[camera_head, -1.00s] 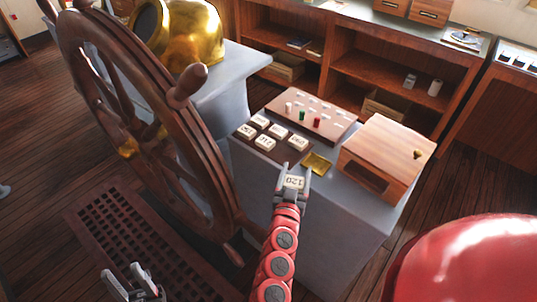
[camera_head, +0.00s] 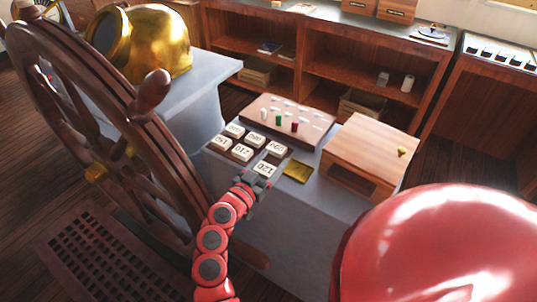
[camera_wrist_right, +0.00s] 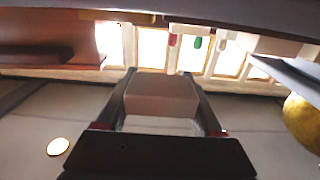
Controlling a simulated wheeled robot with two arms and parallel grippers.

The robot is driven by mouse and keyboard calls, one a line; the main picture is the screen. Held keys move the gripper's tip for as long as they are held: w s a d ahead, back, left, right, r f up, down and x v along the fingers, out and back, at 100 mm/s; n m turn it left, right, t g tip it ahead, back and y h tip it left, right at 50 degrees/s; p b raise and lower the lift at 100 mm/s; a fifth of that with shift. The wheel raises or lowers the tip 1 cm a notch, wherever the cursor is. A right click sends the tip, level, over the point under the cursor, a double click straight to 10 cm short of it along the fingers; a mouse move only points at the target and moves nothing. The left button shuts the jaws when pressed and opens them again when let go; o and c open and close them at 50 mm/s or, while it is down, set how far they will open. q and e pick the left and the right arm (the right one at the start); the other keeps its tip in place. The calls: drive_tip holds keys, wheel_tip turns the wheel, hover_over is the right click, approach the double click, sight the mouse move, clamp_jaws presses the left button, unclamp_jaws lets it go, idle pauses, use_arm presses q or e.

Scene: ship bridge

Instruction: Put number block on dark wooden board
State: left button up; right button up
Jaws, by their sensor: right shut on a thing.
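The number block (camera_head: 264,168) is cream with dark digits. My right gripper (camera_head: 259,178) is shut on it; the wrist view shows the block (camera_wrist_right: 162,95) between the two fingers. The dark wooden board (camera_head: 222,154) lies on the grey console and carries several similar cream blocks in two rows. The held block is at the front right end of the board, in line with the front row. I cannot tell whether it touches the board. My left gripper is out of view.
Behind the board is a brown panel (camera_head: 300,108) with small pegs, among them red and green ones. A brass plate (camera_head: 297,171) and a wooden box (camera_head: 370,155) are to the right. The ship's wheel (camera_head: 110,130) stands close on the left. A red rounded surface (camera_head: 440,250) fills the lower right.

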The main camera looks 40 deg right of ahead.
sight(273, 152)
drive_tip(key=w+d, duration=0.1)
drive_tip(key=w, duration=0.1)
drive_tip(key=w+d, duration=0.2)
drive_tip(key=w, duration=0.1)
drive_tip(key=shift+w+d+f, duration=0.3)
drive_tip(key=shift+w+d, duration=0.05)
drive_tip(key=shift+w+f, duration=0.1)
drive_tip(key=shift+f, duration=0.05)
wheel_tip(273, 152, down, 3)
drive_tip(key=shift+f, duration=0.25)
drive_tip(key=shift+s+a+f, duration=0.1)
drive_tip(key=shift+s+f, duration=0.1)
drive_tip(key=shift+f, duration=0.2)
clamp_jaws()
drive_tip(key=o, duration=1.1)
unclamp_jaws()
drive_tip(key=shift+c, duration=0.2)
drive_tip(key=shift+o, duration=1.3)
drive_tip(key=shift+w, duration=0.2)
drive_tip(key=shift+r, duration=0.15)
